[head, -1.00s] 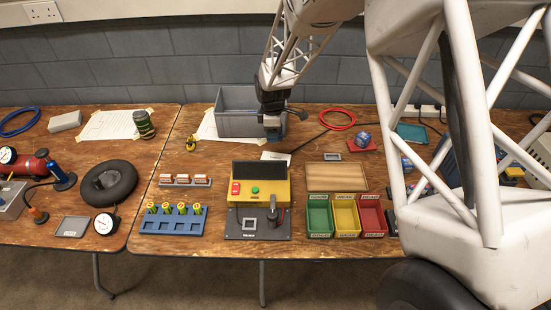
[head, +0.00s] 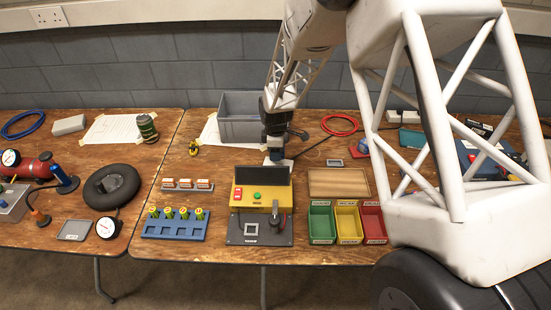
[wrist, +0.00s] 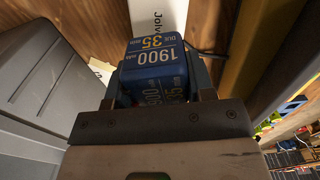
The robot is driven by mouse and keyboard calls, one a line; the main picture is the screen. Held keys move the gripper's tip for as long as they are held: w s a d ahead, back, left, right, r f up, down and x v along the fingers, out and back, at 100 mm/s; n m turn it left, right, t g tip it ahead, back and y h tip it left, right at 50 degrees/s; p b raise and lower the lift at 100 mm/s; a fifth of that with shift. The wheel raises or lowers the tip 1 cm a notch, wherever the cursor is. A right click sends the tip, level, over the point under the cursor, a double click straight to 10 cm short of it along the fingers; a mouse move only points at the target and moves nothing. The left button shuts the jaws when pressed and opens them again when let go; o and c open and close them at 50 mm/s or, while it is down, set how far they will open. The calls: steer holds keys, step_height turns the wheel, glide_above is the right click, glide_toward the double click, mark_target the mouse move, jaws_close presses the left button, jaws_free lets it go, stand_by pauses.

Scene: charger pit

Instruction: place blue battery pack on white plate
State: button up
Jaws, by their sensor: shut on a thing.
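My gripper (head: 275,150) is low over the table, behind the yellow tester and in front of the grey bin. In the wrist view it is shut on a blue battery pack (wrist: 153,65) with white and yellow print, held between the fingers. A flat white piece with dark lettering, seemingly the white plate (wrist: 158,18), shows just beyond the pack. In the head view its pale edge (head: 284,163) shows below the gripper; the rest is hidden. I cannot tell whether the pack touches it.
The grey bin (head: 240,105) stands close behind the gripper. The yellow tester (head: 257,195) with its dark raised panel is in front.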

mark_target(275, 163)
steer(key=shift+f, duration=0.1)
steer(key=shift+f, duration=1.8)
steer(key=shift+f, duration=0.1)
steer(key=o, duration=1.1)
steer(key=shift+c, duration=0.2)
step_height(275, 163, up, 12)
steer(key=shift+r, duration=0.15)
